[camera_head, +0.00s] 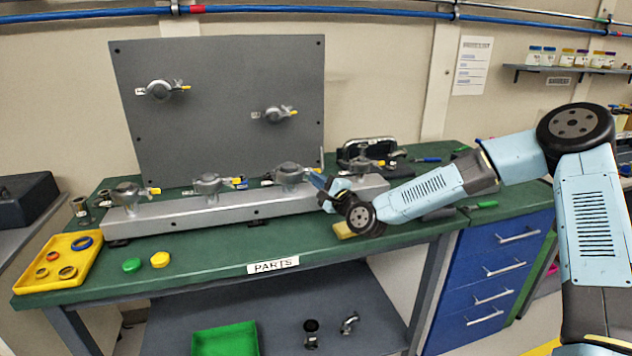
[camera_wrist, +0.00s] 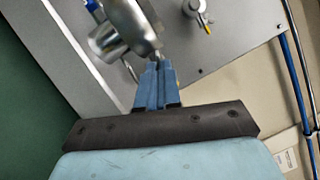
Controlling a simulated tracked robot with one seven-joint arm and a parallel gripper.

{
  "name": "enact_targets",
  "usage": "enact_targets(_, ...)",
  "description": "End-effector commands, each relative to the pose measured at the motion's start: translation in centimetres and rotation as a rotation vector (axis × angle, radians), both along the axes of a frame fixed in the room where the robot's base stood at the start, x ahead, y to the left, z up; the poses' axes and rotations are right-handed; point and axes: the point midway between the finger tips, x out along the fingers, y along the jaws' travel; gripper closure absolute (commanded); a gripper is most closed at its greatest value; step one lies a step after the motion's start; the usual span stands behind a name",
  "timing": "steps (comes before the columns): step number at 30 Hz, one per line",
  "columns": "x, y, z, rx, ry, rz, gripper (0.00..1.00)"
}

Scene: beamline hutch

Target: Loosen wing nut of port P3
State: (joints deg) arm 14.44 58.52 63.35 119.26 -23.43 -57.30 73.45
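A silver rail (camera_head: 225,215) on the green bench carries a row of clamped ports. The third from the left (camera_head: 290,174) has my gripper (camera_head: 322,181) at its right side; I take it as P3, but its label is not readable. In the wrist view its rounded metal clamp body (camera_wrist: 133,28) is just beyond my blue fingers (camera_wrist: 157,66). The fingers are nearly together, with a small silver piece, seemingly the wing nut (camera_wrist: 158,58), at their tips. The fingers hide most of it.
A grey upright panel (camera_head: 220,110) with two more clamped ports stands behind the rail. A yellow tray (camera_head: 88,262) with rings is at the left. Green and yellow caps (camera_head: 132,265) lie in front of the rail. Dark items (camera_head: 365,150) lie behind my arm.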

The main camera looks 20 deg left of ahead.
Motion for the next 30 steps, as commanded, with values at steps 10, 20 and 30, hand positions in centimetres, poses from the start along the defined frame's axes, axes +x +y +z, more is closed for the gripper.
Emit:
enact_targets(10,-0.2,0.0,0.2,-0.287,-0.167,0.005,1.00)
enact_targets(20,-0.3,0.1,0.6,-0.555,-0.329,0.007,1.00)
enact_targets(30,-0.4,0.3,0.9,-0.830,-0.496,0.008,1.00)
